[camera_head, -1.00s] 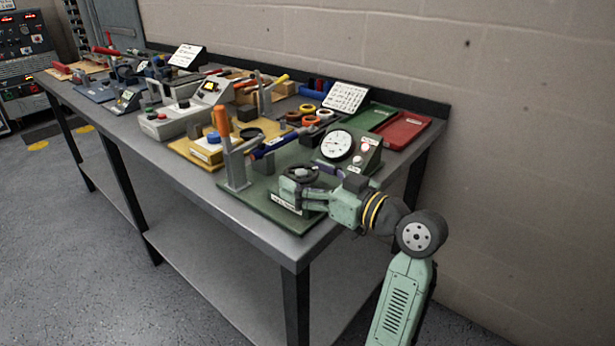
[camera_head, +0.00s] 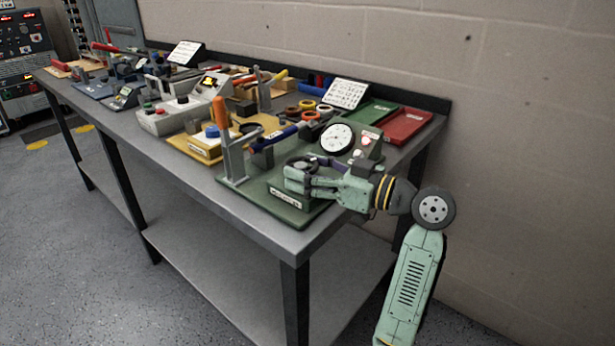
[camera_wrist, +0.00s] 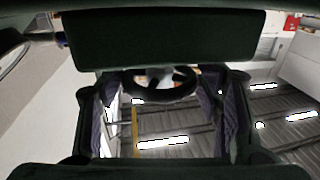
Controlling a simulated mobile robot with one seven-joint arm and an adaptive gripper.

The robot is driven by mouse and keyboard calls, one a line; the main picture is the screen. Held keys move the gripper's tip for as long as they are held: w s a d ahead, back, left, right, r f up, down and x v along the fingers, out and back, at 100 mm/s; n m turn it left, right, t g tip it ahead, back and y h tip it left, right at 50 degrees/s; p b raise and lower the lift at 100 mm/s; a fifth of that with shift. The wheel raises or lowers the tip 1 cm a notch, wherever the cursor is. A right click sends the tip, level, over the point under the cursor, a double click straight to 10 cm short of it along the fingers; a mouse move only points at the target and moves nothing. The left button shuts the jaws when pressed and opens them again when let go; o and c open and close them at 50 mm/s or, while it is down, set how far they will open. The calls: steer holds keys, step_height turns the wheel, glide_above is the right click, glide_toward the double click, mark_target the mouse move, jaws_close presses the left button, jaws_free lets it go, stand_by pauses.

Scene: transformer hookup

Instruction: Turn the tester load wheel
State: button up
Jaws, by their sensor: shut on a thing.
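The black spoked load wheel (camera_head: 302,164) sits on the green tester base (camera_head: 265,190) at the near right end of the bench. My gripper (camera_head: 300,177) reaches in from the right and is shut on the wheel. In the wrist view the wheel (camera_wrist: 160,88) spans between my two purple-padded fingers (camera_wrist: 161,112), at the far end of the jaws. Part of the wheel's rim is hidden by my gripper in the head view. The tester's white dial gauge (camera_head: 337,138) stands just behind the wheel; its needle is too small to read.
An upright clamp with an orange handle (camera_head: 221,112) stands left of the wheel. Green (camera_head: 369,113) and red (camera_head: 404,126) trays lie behind the gauge by the wall. Tools and test units crowd the bench to the left. The bench's front edge (camera_head: 270,240) is clear.

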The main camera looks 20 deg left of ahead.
steer(key=shift+w+n+g+b, duration=0.15)
steer(key=shift+n+g+b, duration=0.4)
steer(key=shift+n+g, duration=1)
steer(key=shift+m+g, duration=0.35)
steer(key=o, duration=1.2)
steer(key=shift+c, duration=0.2)
steer(key=d, duration=1.2)
steer(key=shift+w, duration=0.35)
steer(key=shift+s+f, duration=0.1)
